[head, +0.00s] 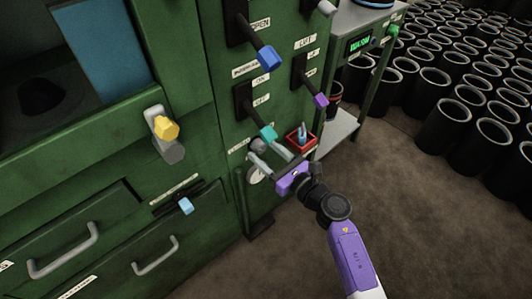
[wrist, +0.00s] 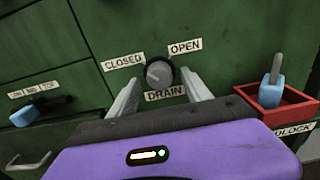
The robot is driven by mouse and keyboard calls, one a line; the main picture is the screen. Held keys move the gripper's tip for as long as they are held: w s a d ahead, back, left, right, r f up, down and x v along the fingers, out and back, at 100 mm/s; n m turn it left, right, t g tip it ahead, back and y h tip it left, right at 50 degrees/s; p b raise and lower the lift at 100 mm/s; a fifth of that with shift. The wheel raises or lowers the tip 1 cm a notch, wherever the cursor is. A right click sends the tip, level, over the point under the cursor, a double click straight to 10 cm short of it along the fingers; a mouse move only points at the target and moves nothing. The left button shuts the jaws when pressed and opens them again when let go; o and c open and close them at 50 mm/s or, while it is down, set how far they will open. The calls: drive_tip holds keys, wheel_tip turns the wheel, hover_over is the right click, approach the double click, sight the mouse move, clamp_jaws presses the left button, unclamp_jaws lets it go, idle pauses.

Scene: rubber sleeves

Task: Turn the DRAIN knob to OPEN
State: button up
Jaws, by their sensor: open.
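The DRAIN knob (wrist: 159,74) is a round grey knob on the green panel, in the upper middle of the wrist view. The CLOSED label (wrist: 123,61) is at its upper left, the OPEN label (wrist: 185,47) at its upper right and the DRAIN label (wrist: 165,93) below. Which label the knob points to is hard to tell. My gripper (wrist: 161,80) is open, with one finger at each side of the knob; contact is not clear. In the head view my gripper (head: 262,151) is at the panel, beside the partly hidden grey knob (head: 258,145).
A teal-tipped lever (head: 268,132) is just above my gripper. Drawers with handles (head: 63,252) are at the left. Floor is free at the lower right.

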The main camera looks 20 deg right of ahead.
drive_tip(key=shift+c, duration=0.3)
clamp_jaws()
drive_tip(key=shift+m+p, duration=0.35)
drive_tip(key=shift+m, duration=0.05)
drive_tip(key=m+p, duration=0.2)
drive_tip(key=shift+r+m, duration=0.15)
drive_tip(key=shift+m, duration=0.25)
drive_tip(key=m+p, duration=0.3)
drive_tip(key=m, duration=0.2)
drive_tip(key=shift+a+p, duration=0.1)
drive_tip(key=shift+p, duration=0.2)
drive_tip(key=m+p, duration=0.3)
drive_tip(key=m, duration=0.3)
drive_tip(key=shift+m+p, duration=0.85)
drive_tip(key=shift+m, duration=0.85)
drive_tip(key=shift+s, duration=0.1)
